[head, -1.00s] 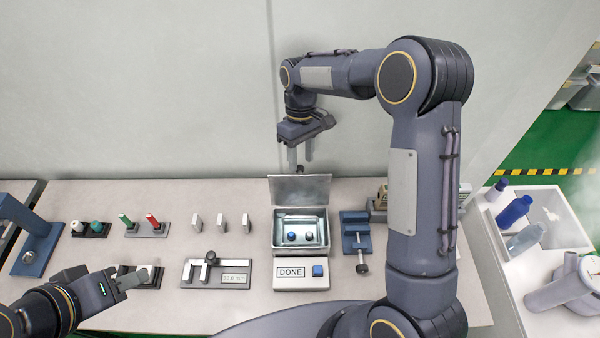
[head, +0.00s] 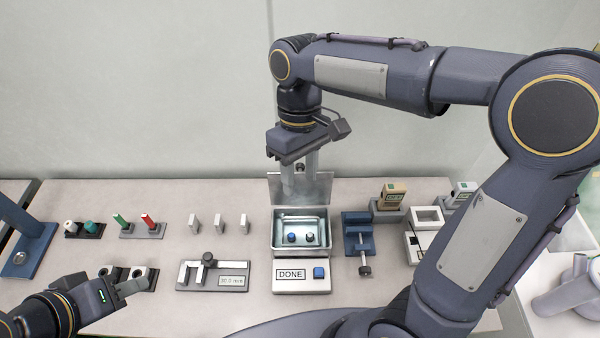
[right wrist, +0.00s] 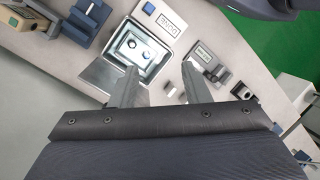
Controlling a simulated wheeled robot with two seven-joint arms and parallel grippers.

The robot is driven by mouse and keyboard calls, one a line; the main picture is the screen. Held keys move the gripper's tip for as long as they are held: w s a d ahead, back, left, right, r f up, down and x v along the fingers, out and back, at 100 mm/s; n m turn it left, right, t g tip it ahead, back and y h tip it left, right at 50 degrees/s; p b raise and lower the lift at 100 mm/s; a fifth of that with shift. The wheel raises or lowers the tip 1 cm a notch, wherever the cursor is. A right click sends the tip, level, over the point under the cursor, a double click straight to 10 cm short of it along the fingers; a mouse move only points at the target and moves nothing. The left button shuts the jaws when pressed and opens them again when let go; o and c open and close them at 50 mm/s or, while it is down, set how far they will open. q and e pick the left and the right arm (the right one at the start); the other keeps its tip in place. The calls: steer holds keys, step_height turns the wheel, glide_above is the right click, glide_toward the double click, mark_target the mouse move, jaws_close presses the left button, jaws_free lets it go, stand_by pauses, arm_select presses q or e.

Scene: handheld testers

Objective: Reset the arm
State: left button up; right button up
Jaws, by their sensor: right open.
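My right gripper (head: 299,172) hangs fingers down just above the raised lid of a metal box, behind the box's opening. It is open and nothing shows between its fingers. In the right wrist view the fingers (right wrist: 162,86) are spread apart, with the open box (right wrist: 138,50) beyond them. My left gripper (head: 128,289) is low at the left, beside a dark holder with pale rings (head: 139,277). I cannot tell whether its jaws are open or shut.
The metal box (head: 300,253) holds dark knobs. A DONE panel (head: 291,284) with a blue button stands in front. A caliper gauge (head: 212,275) lies left, and a blue vise (head: 358,237) stands right. Handheld testers (head: 391,196) stand at the back right.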

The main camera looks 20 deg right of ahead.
stand_by(0.4)
steer(key=s+d+f+m+t+y, duration=0.2)
steer(key=s+d+m+t, duration=0.5)
steer(key=s, duration=0.5)
steer(key=shift+s+d+m+t+y, duration=0.3)
steer(key=shift+d+t+y, duration=0.2)
steer(key=shift+d+t, duration=0.45)
